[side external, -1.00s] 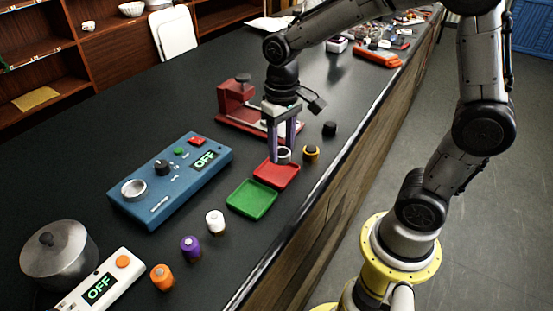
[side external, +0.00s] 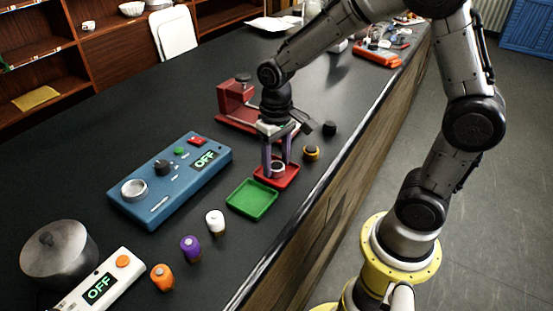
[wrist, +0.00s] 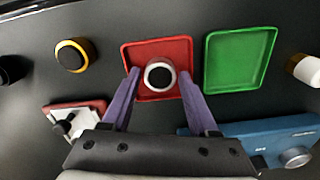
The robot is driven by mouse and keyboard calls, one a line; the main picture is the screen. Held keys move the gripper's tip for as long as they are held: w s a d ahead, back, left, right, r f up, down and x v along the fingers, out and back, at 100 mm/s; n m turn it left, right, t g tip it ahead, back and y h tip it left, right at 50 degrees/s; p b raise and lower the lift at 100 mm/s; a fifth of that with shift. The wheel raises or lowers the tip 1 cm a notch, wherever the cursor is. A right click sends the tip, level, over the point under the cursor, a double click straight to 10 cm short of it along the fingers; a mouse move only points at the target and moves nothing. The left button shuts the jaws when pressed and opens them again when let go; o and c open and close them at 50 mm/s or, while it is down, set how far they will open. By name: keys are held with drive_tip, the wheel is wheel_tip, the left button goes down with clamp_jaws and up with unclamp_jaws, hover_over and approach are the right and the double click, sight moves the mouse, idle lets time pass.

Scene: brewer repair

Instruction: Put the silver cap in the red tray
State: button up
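The silver cap (side external: 278,168), a pale ring with a dark centre, is within the red tray (side external: 291,178) in the side view. In the wrist view the cap (wrist: 160,76) shows against the floor of the red tray (wrist: 134,52), near its lower edge. My gripper (side external: 277,172) is low over the tray with its purple fingers pointing down. In the wrist view the fingers of my gripper (wrist: 159,75) stand one on each side of the cap, with a narrow gap showing at both sides. The gripper looks open.
A green tray (side external: 251,199) lies beside the red one. A yellow-ringed black cap (side external: 311,153) and a black knob (side external: 330,128) are near the bench edge. A red fixture (side external: 236,103) stands behind, a blue OFF box (side external: 172,180) to the left.

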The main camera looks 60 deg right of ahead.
sight(276, 166)
wheel_tip(276, 166, up, 11)
drive_tip(key=s+r+n+t, duration=0.1)
drive_tip(key=s+t, duration=0.4)
drive_tip(key=s, duration=1)
drive_tip(key=shift+r+n+t, duration=0.3)
drive_tip(key=shift+r+n, duration=0.1)
drive_tip(key=shift+n, duration=0.4)
